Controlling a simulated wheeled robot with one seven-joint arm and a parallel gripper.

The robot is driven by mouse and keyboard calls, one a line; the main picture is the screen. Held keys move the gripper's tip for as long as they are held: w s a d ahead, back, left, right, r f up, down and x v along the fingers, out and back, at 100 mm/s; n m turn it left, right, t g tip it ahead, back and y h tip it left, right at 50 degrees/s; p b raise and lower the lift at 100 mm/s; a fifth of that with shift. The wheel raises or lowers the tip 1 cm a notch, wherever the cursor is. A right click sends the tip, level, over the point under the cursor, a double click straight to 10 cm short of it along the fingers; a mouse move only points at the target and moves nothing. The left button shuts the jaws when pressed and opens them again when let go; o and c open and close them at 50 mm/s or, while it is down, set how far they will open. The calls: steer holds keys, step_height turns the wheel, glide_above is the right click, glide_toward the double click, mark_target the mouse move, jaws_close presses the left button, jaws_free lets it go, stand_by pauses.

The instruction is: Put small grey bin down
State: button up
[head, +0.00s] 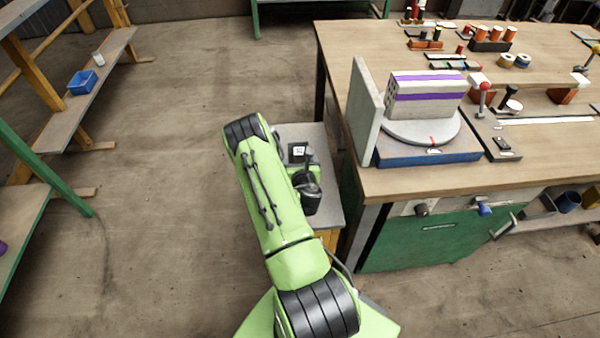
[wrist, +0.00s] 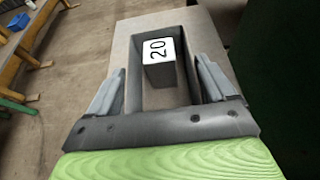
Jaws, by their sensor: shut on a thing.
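The small grey bin (wrist: 133,80) is an open rectangular box in the wrist view, with a grey block (wrist: 160,75) inside that bears a white label reading 20. My gripper (wrist: 160,66) has one finger along each side of the bin and is shut on it. In the head view the bin (head: 307,157) shows small and dark-rimmed beside my green arm, over the grey top of a low stand (head: 325,190). My arm partly hides the gripper there. I cannot tell whether the bin's bottom touches the stand top.
A workbench (head: 400,185) stands close to the right of the stand, carrying a turntable (head: 425,132) with a purple-striped hollow brick (head: 425,97) and an upright grey panel (head: 366,110). Shelving with a blue bin (head: 82,82) is at the left. The floor between is clear.

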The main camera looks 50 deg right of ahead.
step_height(320, 180, down, 3)
steer(key=shift+b, duration=0.8)
steer(key=shift+r, duration=0.2)
steer(key=o, duration=0.6)
steer(key=shift+f, duration=0.25)
steer(key=shift+o, duration=1.4)
steer(key=shift+r, duration=0.1)
